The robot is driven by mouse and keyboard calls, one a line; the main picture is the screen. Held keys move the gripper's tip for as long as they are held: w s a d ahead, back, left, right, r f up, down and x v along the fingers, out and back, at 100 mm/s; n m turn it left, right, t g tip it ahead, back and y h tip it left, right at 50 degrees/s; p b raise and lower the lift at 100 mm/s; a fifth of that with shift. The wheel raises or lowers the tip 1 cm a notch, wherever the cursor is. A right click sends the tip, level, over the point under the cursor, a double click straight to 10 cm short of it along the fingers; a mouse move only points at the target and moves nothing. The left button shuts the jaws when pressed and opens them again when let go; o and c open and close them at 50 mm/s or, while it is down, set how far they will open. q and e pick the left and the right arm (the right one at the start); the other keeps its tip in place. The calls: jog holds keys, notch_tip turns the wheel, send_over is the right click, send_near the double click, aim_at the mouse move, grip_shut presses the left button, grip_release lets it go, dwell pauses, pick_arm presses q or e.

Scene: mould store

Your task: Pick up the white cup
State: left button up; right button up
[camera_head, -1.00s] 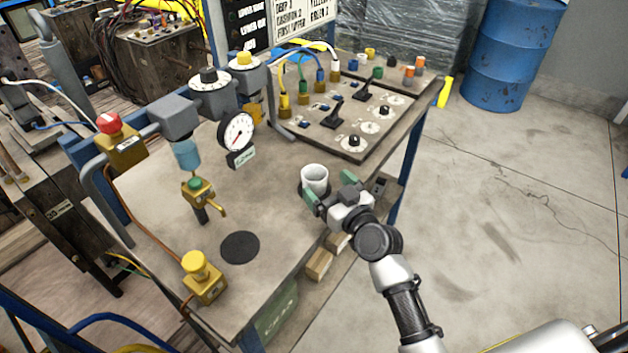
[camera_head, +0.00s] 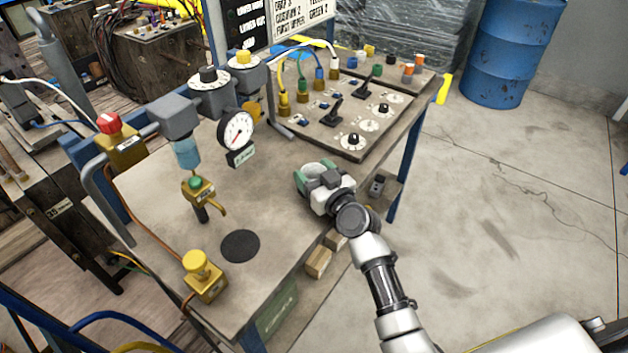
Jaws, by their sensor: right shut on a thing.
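The white cup (camera_head: 314,169) stands near the right edge of the workbench (camera_head: 262,188), upright as far as I can see. My right gripper (camera_head: 315,176) is shut on the cup, its green fingertips at the cup's sides. The gripper body hides most of the cup's near side, so only its rim and part of its inside show. I cannot tell whether the cup still touches the bench top. My left gripper is out of view.
A black disc (camera_head: 239,246) lies on the bench. A gauge (camera_head: 236,131), a brass valve (camera_head: 198,191) and a yellow knob (camera_head: 197,264) stand to the left. A control panel (camera_head: 345,127) lies behind the cup. A blue drum (camera_head: 511,50) stands on open floor at right.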

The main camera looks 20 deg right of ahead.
dwell(0.4)
jog(key=s+d+r+m+h, duration=0.1)
jog(key=s+h, duration=0.1)
jog(key=s, duration=0.9)
jog(key=s+d+r+m+h, duration=0.1)
jog(key=s+m+h, duration=0.1)
jog(key=s, duration=0.9)
jog(key=shift+r+t+h, duration=0.2)
jog(key=shift+t+h, duration=0.1)
jog(key=w+d+n+y, duration=0.1)
jog(key=w+d+f+n+y+b, duration=0.1)
jog(key=w+y, duration=0.1)
jog(key=w+f+n+y+b, duration=0.1)
jog(key=y, duration=0.1)
jog(key=shift+w+d+f, duration=0.1)
jog(key=shift+w+d, duration=0.25)
jog(key=shift+d, duration=0.05)
